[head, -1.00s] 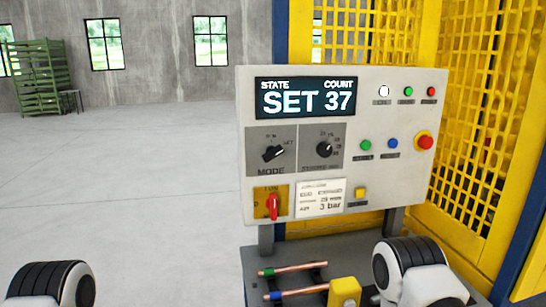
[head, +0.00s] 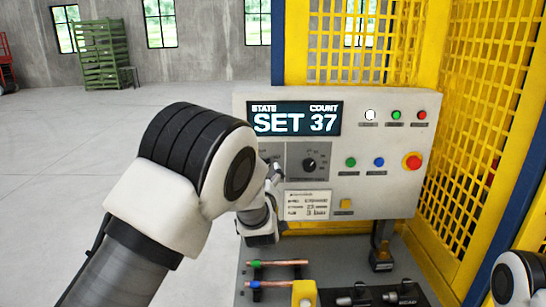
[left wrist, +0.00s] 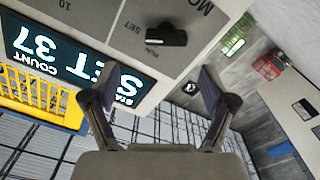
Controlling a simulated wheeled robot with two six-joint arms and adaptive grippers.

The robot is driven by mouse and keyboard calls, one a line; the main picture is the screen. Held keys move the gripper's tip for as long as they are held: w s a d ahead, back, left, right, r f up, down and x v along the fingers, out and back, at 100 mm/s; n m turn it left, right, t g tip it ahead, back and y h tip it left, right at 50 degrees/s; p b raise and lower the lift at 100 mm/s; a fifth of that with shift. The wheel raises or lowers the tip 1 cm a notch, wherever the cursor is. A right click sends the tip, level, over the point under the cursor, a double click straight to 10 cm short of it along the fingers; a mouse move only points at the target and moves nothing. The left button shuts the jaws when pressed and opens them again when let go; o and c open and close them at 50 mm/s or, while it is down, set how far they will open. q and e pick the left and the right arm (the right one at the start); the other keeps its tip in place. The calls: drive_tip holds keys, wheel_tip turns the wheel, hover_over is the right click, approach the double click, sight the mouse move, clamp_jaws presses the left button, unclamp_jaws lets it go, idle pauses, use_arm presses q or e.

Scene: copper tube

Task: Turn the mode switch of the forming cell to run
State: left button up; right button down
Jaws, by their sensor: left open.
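The grey control panel (head: 350,205) of the forming cell has a display (head: 293,119) reading SET 37. In the head view my left arm covers the mode switch. The left wrist view shows the mode switch (left wrist: 166,36) as a black knob on a grey plate, with SET and RUN marks beside it; I cannot tell which mark it points to. My left gripper (left wrist: 147,84) is open and empty, its fingers apart, with the knob beyond and between them, not gripped. In the head view this gripper (head: 274,178) is at the panel's left side. My right gripper is not in view.
A second black knob (head: 309,164), green and blue buttons and a red emergency button (head: 411,161) are on the panel. Copper tubes (head: 278,263) lie on the bench below. Yellow mesh guarding (head: 470,130) stands behind and right.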

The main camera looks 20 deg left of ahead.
use_arm(q)
drive_tip(key=p+x, duration=0.1)
drive_tip(key=x, duration=0.1)
drive_tip(key=p+x, duration=0.1)
drive_tip(key=x, duration=0.2)
drive_tip(key=p+x, duration=0.1)
drive_tip(key=x, duration=0.1)
drive_tip(key=shift+w+a+f, duration=0.1)
drive_tip(key=shift+w+f, duration=0.25)
drive_tip(key=shift+f, duration=0.05)
drive_tip(key=shift+s+a, duration=0.1)
drive_tip(key=shift+a, duration=0.2)
drive_tip(key=c, duration=0.5)
drive_tip(key=shift+f, duration=0.1)
drive_tip(key=c, duration=0.7)
